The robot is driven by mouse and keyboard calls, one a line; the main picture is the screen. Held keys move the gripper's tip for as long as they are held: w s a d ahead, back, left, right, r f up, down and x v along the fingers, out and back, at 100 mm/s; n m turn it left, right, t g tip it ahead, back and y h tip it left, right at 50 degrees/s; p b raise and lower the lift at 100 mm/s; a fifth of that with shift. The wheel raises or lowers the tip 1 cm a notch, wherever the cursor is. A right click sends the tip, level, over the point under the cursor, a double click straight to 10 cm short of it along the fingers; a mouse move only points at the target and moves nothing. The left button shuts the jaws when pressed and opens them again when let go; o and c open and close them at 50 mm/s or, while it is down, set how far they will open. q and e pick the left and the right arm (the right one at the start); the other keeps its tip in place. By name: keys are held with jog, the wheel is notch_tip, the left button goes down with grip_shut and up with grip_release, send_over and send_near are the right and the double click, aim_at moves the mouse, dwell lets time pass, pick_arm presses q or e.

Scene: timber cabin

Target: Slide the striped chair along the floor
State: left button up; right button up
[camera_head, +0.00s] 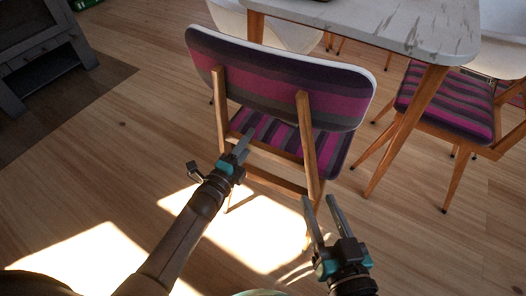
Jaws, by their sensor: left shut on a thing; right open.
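The striped chair (277,78) stands upright on the floor in the middle of the head view, its purple and grey striped back towards me. Its striped seat shows below the backrest between two wooden back posts. My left gripper (243,146) reaches in from the left and is shut at the chair's frame, near the left back post (220,108); its fingertips overlap the seat edge in the picture, so the exact contact is hard to see. My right gripper (320,212) is open and empty, in front of the chair's lower right post (306,140).
A white-topped table (400,28) with wooden legs stands just behind and right of the chair. Another striped chair (447,103) is at the right, and a white chair (228,20) is behind. A dark cabinet (40,50) stands at the upper left. The floor at left is clear.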

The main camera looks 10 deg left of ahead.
pick_arm(q)
jog(key=shift+f, duration=0.1)
grip_shut()
jog(key=shift+f, duration=0.1)
dwell(0.5)
